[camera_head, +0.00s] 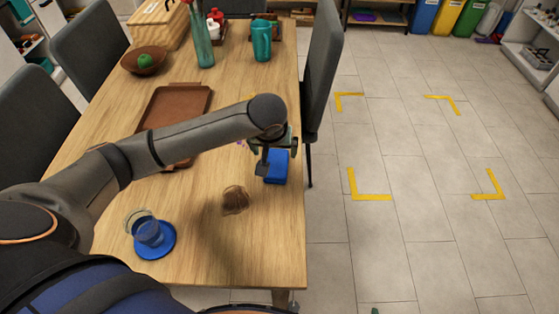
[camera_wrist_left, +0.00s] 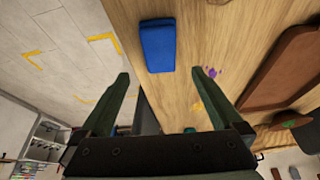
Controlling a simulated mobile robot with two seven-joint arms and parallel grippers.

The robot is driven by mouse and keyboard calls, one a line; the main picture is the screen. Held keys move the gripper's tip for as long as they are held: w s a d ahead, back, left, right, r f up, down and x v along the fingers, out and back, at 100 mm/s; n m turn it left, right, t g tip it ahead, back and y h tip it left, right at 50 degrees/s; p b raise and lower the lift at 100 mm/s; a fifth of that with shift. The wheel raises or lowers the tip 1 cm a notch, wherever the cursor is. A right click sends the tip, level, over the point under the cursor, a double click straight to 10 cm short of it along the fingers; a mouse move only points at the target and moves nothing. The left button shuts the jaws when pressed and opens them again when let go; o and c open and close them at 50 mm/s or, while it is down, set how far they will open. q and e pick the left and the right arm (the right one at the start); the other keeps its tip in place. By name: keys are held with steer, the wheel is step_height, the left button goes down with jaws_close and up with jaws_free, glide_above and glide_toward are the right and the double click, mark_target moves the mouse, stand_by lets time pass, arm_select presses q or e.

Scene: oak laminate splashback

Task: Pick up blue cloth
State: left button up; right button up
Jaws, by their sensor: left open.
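The blue cloth (camera_head: 277,167) lies folded on the wooden table (camera_head: 190,240) near its right edge. It also shows in the left wrist view (camera_wrist_left: 158,45) as a blue block-like bundle beyond my fingertips. My left gripper (camera_head: 268,160) is above the table beside the cloth and partly covers it in the head view. In the left wrist view my left gripper (camera_wrist_left: 163,75) has its two fingers wide apart with nothing between them. The cloth is apart from both fingers. My right gripper is not in view.
A brown tray (camera_head: 178,104), a brown crumpled item (camera_head: 235,200), and a glass (camera_head: 147,231) on a blue saucer (camera_head: 165,247) are on the table. A teal cup (camera_head: 261,40) and vase (camera_head: 202,45) stand farther back. A grey chair (camera_head: 322,70) adjoins the right edge.

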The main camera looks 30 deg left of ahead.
mark_target(276, 162)
arm_select(q)
steer(key=b+x, duration=0.1)
steer(key=x, duration=0.9)
steer(key=shift+s, duration=0.1)
steer(key=c, duration=1.2)
steer(key=shift+r, duration=0.1)
steer(key=shift+r, duration=0.55)
steer(key=s+d+r, duration=0.1)
steer(key=s+r, duration=0.3)
steer(key=s+d+r+p, duration=0.1)
steer(key=s+r, duration=0.2)
steer(key=s, duration=0.2)
steer(key=s+d+r+p, duration=0.1)
steer(key=s+r, duration=0.3)
steer(key=shift+s+d+r, duration=0.25)
steer(key=shift+s+r, duration=0.05)
